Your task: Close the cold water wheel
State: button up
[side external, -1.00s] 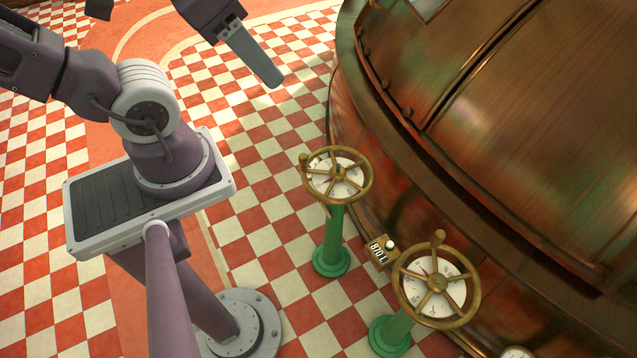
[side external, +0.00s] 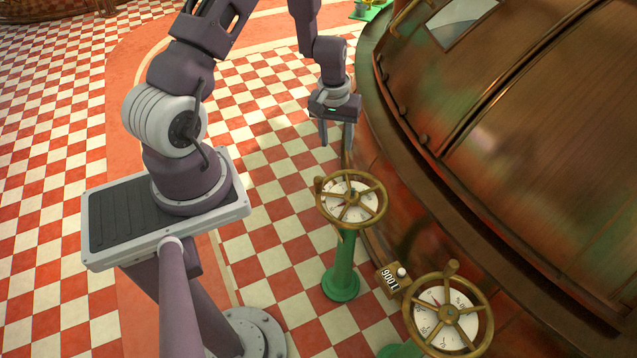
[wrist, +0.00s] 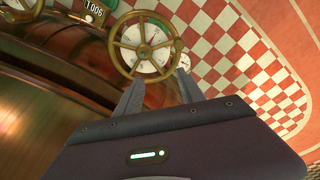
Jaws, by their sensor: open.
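Two brass spoked handwheels over white dials stand on green pedestals. The farther wheel (side external: 351,199) has its knob at the left; the nearer wheel (side external: 447,314) has its knob at the top. I cannot read which is the cold water wheel. My gripper (side external: 336,136) is open and empty, pointing down above and behind the farther wheel, apart from it in the side view. In the wrist view, my fingers (wrist: 159,88) are spread below a wheel (wrist: 145,49), their tips near its lower rim; contact cannot be told.
The large copper kettle (side external: 540,140) rises close on the right of the wheels. A small counter box (side external: 388,279) sits between the pedestals. The checkered floor (side external: 262,155) left of the farther wheel is open.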

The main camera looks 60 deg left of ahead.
jog(key=n+g, duration=0.1)
jog(key=n, duration=0.1)
send_over(318, 178)
notch_tip(318, 178, down, 10)
jog(key=shift+r, duration=0.1)
notch_tip(318, 178, down, 7)
jog(key=shift+d, duration=0.1)
grip_shut()
dwell(0.8)
